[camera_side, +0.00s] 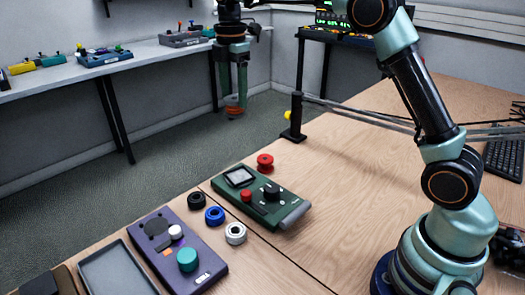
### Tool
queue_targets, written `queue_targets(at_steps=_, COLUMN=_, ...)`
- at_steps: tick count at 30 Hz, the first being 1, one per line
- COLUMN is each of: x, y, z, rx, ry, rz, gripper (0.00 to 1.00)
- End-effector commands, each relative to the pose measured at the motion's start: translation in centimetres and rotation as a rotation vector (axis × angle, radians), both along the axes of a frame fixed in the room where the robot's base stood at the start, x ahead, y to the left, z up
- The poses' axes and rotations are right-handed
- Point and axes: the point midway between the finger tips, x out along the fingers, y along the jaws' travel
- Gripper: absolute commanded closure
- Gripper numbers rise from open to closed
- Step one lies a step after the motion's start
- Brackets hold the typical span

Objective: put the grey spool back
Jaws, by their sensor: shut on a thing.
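A light grey spool (236,233) sits on the wooden table, to the right of the purple device. It is the lowest in the picture of a short row with a blue spool (214,215) and a black spool (196,200). A red spool (265,161) stands behind the green device. My gripper (233,109) is raised at the upper middle, pointing down, well away from the grey spool in the picture. It is shut on a small orange-red thing (234,113) between its fingertips. That thing is too small to make out clearly.
A green device (263,195), a purple device (178,250) and a grey tray (116,270) lie along the table's left part. A black post (296,118) with a yellow knob stands at the far edge. The table's middle is mostly clear; a keyboard (504,158) lies right.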

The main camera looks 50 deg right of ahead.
Motion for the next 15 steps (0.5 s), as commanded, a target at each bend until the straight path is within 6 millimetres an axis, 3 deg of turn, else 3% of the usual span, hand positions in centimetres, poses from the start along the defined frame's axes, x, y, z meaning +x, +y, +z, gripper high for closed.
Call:
queue_targets(at_steps=4, x=0.0, y=-0.4, z=-0.6, rx=0.000, ry=0.001, rz=-0.001, gripper=0.99)
queue_targets(at_steps=7, x=-0.2, y=-1.5, z=-2.2, rx=0.000, ry=0.004, rz=-0.004, gripper=0.99)
queue_targets(at_steps=15, x=-2.7, y=-6.7, z=-9.9, rx=0.001, ry=0.007, rz=-0.006, gripper=0.99)
